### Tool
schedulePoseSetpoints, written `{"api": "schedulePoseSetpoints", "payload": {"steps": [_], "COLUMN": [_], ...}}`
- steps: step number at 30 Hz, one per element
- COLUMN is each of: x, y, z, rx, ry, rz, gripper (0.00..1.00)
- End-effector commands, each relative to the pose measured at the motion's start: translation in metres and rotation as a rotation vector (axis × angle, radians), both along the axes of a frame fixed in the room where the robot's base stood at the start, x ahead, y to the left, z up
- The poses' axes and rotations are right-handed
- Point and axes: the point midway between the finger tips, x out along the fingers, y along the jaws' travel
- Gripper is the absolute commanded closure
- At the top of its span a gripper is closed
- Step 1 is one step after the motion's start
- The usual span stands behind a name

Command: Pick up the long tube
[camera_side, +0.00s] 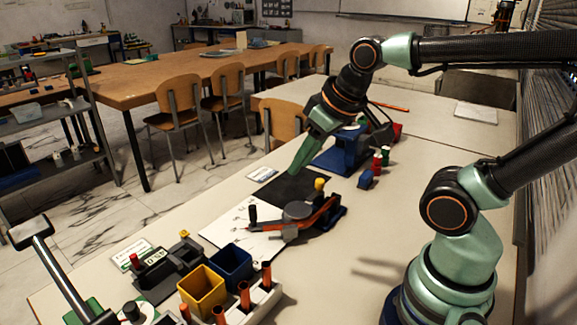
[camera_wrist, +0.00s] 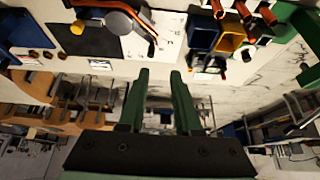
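Several copper-orange tubes stand in a white rack (camera_side: 262,298) at the bottom of the side view. One tube (camera_side: 244,294) is near the rack's middle and another (camera_side: 267,274) is at its far end. Their lengths are partly hidden in the holes, so I cannot tell which is the long one. Tubes also show at the top of the wrist view (camera_wrist: 243,12). My gripper (camera_side: 293,172) is above the dark mat, well beyond the rack. In the wrist view its two green fingers (camera_wrist: 158,73) are apart, with nothing between them.
A yellow bin (camera_side: 203,290) and a blue bin (camera_side: 231,264) stand beside the rack. A grey-and-orange gauge device (camera_side: 300,212) is between the rack and my gripper. A blue stand (camera_side: 338,155) is just behind my gripper. The table's right side is mostly clear.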

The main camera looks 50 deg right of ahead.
Motion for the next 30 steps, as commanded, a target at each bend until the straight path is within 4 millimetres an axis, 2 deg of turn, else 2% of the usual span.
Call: {"api": "schedulePoseSetpoints", "payload": {"steps": [8,11,14,20,27,30], "x": [0.001,0.004,0.012,0.03,0.041,0.042], "y": [-0.001,-0.008,-0.023,-0.069,-0.129,-0.148], "z": [0.0,-0.002,-0.007,-0.026,-0.061,-0.075], "rx": [0.002,0.024,0.073,0.2,0.322,0.355], "ry": [0.003,0.027,0.077,0.2,0.322,0.354], "rz": [-0.009,-0.073,-0.219,-0.654,-1.18,-1.348], "gripper": [0.67,0.67,0.67,0.67,0.67,0.67]}}
